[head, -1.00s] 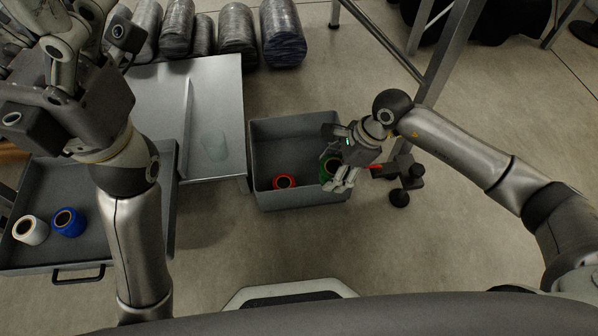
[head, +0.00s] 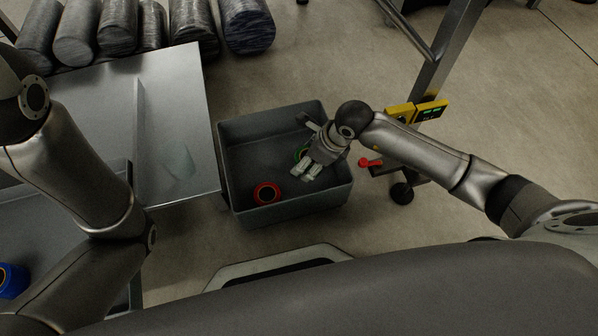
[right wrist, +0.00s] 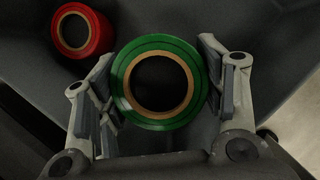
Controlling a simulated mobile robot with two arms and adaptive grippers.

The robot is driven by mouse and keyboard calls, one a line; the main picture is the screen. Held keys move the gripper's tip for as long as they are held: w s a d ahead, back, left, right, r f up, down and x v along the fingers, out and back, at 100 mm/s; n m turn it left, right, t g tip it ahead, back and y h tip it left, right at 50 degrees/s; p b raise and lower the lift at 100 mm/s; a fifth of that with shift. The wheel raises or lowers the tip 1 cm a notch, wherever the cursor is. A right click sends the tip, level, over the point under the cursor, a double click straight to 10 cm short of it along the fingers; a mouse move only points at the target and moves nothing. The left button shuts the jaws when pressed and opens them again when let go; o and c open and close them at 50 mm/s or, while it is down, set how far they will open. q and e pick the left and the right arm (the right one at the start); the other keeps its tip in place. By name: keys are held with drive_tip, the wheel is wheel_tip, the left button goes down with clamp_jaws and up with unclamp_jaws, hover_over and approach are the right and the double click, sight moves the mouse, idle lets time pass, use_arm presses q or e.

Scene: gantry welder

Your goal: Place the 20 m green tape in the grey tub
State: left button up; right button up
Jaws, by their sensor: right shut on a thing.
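The grey tub (head: 292,208) stands on the floor in the middle of the head view. My right gripper (head: 307,172) reaches down into its right part. It is shut on the green tape (right wrist: 158,50), which sits between both fingers in the right wrist view. In the head view only a green sliver of the tape (head: 300,152) shows beside the gripper. I cannot tell whether the tape touches the tub floor. A red tape (head: 266,193) lies in the tub, left of the gripper, and also shows in the right wrist view (right wrist: 82,31). My left gripper is outside the head view.
A metal table (head: 180,110) stands left of the tub. A blue tape (head: 12,280) lies at the lower left. Wrapped rolls (head: 120,30) line the back. A metal frame leg (head: 445,75) with a red lever (head: 370,162) stands right of the tub.

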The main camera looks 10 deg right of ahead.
wheel_tip(320, 180, down, 8)
drive_tip(key=b, duration=0.5)
drive_tip(key=shift+f, duration=0.15)
drive_tip(key=o, duration=0.8)
drive_tip(key=shift+o, duration=0.2)
